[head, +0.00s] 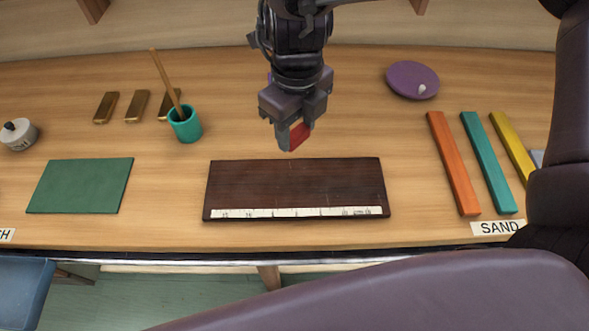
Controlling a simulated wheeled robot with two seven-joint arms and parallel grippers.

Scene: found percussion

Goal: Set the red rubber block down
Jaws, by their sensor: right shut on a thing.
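My right gripper (293,128) hangs over the middle of the table, pointing down. It is shut on the red rubber block (300,134), and the fingers hide most of the block. The block appears just behind the far edge of a dark brown board (295,187) with a white scale strip along its front edge. The block looks held above the table, but its exact height is hard to tell. My left gripper is not in view.
A teal cup (185,127) with a stick stands left of the gripper, near several brass bars (137,105). A green mat (80,186) lies left. Orange (453,165), teal (488,165) and yellow (510,145) bars and a purple disc (412,79) lie right.

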